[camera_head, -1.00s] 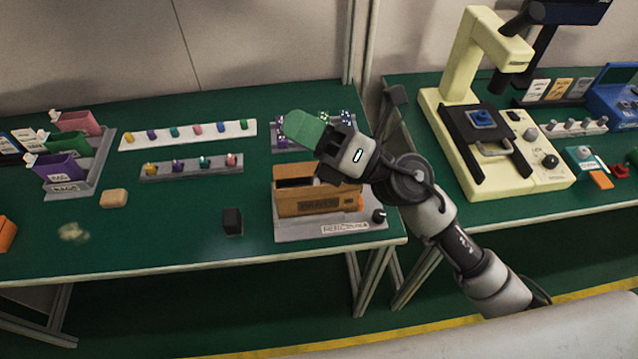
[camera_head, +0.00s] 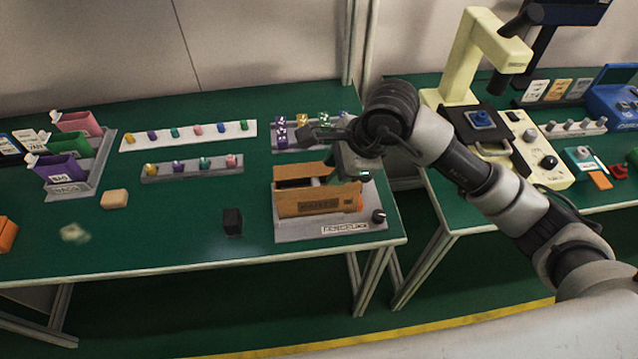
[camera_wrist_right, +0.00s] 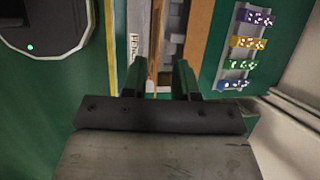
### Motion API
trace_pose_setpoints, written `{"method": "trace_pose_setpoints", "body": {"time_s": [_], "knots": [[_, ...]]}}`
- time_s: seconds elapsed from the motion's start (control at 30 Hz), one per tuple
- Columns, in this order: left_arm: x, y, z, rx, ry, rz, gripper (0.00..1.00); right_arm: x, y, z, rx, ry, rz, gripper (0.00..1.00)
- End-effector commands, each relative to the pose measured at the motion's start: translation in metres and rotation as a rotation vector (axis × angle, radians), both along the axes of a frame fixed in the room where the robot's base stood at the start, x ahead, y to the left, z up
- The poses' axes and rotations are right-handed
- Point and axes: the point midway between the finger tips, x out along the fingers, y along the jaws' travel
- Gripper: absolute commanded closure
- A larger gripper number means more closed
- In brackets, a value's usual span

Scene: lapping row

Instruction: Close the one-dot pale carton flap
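A brown-orange carton (camera_head: 318,203) stands on a grey base plate (camera_head: 300,231) near the front right corner of the left table. Its top looks partly open, with a dark gap inside. I cannot make out a one-dot mark or a clearly pale flap. My right gripper (camera_head: 346,170) points down at the carton's right end, partly hidden by its own wrist. In the right wrist view its two green fingers (camera_wrist_right: 160,68) are apart, with a thin brown carton wall (camera_wrist_right: 156,45) seen between them; contact cannot be told. My left gripper is not in view.
A rack of dotted blocks (camera_wrist_right: 247,45) stands behind the carton. A black block (camera_head: 232,221) and a tan block (camera_head: 115,199) lie to its left. A cream microscope-like machine (camera_head: 470,50) stands on the right table. The front table strip is clear.

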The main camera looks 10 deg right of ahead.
Motion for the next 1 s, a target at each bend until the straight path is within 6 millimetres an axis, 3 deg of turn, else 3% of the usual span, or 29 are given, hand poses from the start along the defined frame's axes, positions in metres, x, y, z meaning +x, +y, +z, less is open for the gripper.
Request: {"method": "trace_pose_setpoints", "body": {"time_s": [0.2,0.4,0.8,1.0], "knots": [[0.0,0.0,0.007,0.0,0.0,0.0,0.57,0.007,0.017,-0.039,0.003,0.007,-0.001,0.71],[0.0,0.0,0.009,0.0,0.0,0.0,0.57,0.012,0.028,-0.062,0.004,0.004,0.0,0.71],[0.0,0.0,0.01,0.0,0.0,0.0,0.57,0.014,0.031,-0.071,0.004,0.002,0.001,0.71],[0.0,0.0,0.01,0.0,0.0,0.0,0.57,0.014,0.03,-0.07,0.004,0.002,0.001,1.0]]}}
